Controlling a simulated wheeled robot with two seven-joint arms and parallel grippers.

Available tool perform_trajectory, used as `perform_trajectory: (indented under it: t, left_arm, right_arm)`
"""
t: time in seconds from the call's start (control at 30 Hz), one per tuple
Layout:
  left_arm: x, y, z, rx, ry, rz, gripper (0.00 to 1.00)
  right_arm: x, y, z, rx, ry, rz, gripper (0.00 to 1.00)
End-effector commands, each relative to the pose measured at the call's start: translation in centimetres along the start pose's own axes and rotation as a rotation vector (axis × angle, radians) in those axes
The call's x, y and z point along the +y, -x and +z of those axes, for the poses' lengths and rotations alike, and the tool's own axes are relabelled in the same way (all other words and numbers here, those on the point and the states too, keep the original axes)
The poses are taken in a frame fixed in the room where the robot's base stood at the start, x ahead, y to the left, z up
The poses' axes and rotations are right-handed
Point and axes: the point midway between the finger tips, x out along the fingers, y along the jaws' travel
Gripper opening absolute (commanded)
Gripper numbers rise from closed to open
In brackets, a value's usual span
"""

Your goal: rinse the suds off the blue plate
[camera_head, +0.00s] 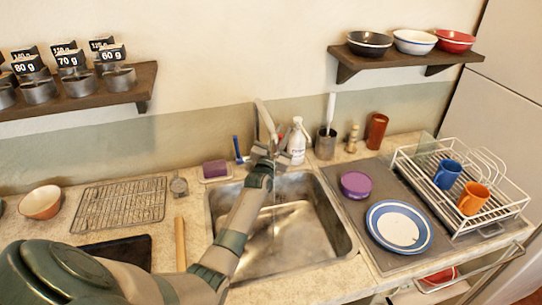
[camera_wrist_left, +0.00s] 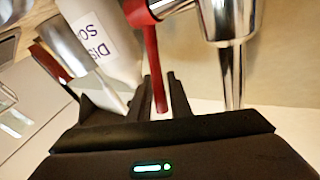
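The blue-rimmed white plate (camera_head: 398,226) lies flat on the grey mat right of the sink (camera_head: 345,240); I cannot make out suds on it. My left gripper (camera_head: 283,152) is at the faucet (camera_head: 265,118) behind the sink. In the left wrist view a red lever (camera_wrist_left: 158,85) reaches down between its dark fingers (camera_wrist_left: 163,98); I cannot tell if they grip it. The chrome spout (camera_wrist_left: 228,20) is beside it. A thin stream, apparently water, (camera_head: 275,215) falls into the sink. My right gripper is out of view.
A purple round tub (camera_head: 356,184) sits by the plate. A white dish rack (camera_head: 485,225) holds a blue mug (camera_head: 447,175) and an orange mug (camera_head: 473,199). A soap bottle (camera_head: 298,142) stands near the faucet, a purple sponge (camera_head: 215,169) left of it. The sink basin looks empty.

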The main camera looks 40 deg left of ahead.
Motion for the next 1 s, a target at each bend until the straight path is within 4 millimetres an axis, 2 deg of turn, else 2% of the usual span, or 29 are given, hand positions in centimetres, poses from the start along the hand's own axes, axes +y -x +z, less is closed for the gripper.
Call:
perform_trajectory:
  t: [0.27,0.6,0.8,1.0]
  left_arm:
    - [-0.1,3.7,-0.4,-0.003,-0.001,0.001,0.18]
    - [-0.1,10.3,-0.4,-0.003,0.000,0.001,0.18]
    - [-0.1,13.9,-0.3,-0.002,-0.001,0.001,0.18]
    - [0.0,16.0,-0.1,0.000,0.000,0.000,0.18]
  right_arm:
    - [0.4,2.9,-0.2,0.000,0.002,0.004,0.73]
    - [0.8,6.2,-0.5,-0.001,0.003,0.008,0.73]
    - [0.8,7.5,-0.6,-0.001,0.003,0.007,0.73]
    - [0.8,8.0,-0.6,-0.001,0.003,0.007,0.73]
